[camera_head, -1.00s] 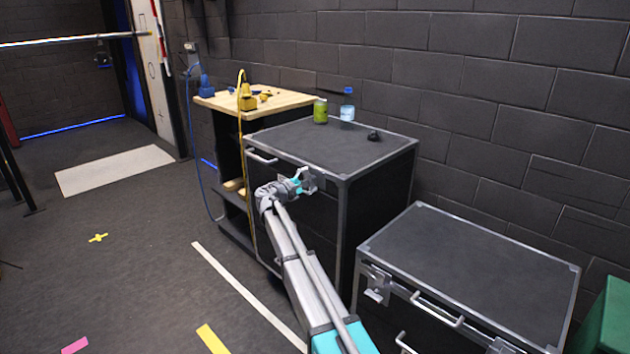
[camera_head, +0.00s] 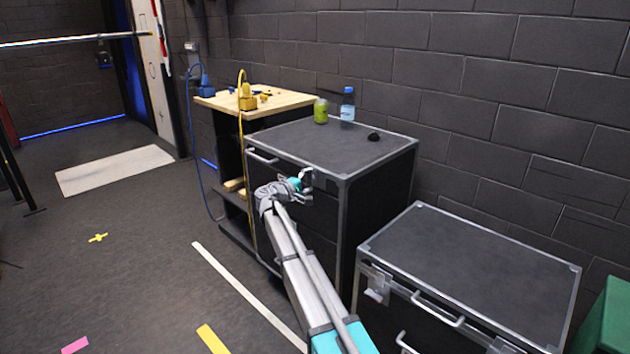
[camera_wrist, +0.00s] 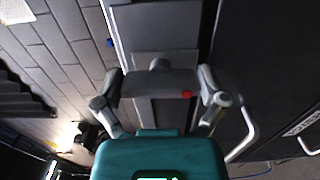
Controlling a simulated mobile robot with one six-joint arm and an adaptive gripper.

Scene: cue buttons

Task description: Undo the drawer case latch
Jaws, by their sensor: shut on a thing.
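The drawer case (camera_head: 345,150) is a dark cabinet with silver edging, standing left of a lower case. Its latch (camera_head: 317,179) is at the upper right of the drawer front, mostly hidden behind my gripper (camera_head: 304,182). In the wrist view the latch (camera_wrist: 150,84) is a grey block with a red spot, in front of a pale plate. My gripper (camera_wrist: 162,85) has one finger on each side of this block and is shut on it. The exact contact of the fingertips is hard to see.
A green can (camera_head: 320,111), a blue bottle (camera_head: 347,104) and a small black object (camera_head: 373,136) are on the case top. A silver handle (camera_head: 262,157) is left of the latch. The lower case (camera_head: 470,270) stands to the right. Open floor lies left.

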